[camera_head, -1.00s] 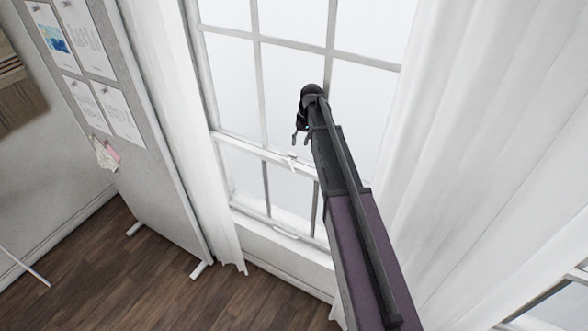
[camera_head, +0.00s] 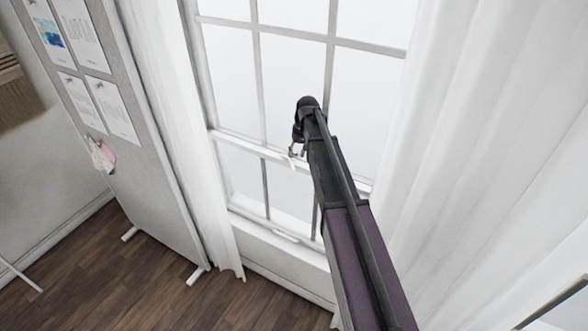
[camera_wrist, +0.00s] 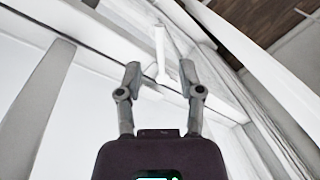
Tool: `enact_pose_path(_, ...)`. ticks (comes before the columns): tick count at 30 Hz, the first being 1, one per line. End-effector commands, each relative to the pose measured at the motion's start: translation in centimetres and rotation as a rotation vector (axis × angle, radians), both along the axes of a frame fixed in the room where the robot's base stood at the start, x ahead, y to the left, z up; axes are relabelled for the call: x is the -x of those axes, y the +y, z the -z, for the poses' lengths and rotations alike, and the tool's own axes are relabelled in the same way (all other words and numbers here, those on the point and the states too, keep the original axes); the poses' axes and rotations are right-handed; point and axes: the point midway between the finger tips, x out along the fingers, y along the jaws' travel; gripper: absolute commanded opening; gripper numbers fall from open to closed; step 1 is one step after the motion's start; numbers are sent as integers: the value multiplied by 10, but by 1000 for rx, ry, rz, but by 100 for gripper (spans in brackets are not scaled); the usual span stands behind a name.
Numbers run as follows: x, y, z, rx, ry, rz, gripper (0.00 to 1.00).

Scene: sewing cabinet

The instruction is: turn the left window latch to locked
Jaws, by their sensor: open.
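The white window latch (camera_head: 292,163) sits on the meeting rail of the window, just below my gripper (camera_head: 297,150) in the head view. In the wrist view the latch (camera_wrist: 159,48) shows as a slim white lever on the white rail. It appears between and beyond the two fingertips of my gripper (camera_wrist: 160,70). The fingers are apart and hold nothing. I cannot tell whether either finger touches the lever. In the head view my gripper partly hides the rail beside the latch.
White curtains hang left (camera_head: 180,120) and right (camera_head: 465,150) of the window. A grey pin board (camera_head: 120,170) with papers stands at the left. A white sash handle (camera_head: 286,237) is on the lower window rail. Wooden floor (camera_head: 90,270) lies below.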

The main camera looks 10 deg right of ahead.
Motion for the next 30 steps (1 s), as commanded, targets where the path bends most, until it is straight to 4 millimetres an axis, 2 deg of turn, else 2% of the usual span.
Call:
enact_pose_path(1, 0, 1, 8, 0, 0, 0, 49)
enact_pose_path(15, 1, 8, 42, 0, 0, 0, 49)
enact_pose_path(21, 1, 10, 51, 0, 0, 0, 49)
enact_pose_path(30, 1, 11, 53, 0, 0, 0, 49)
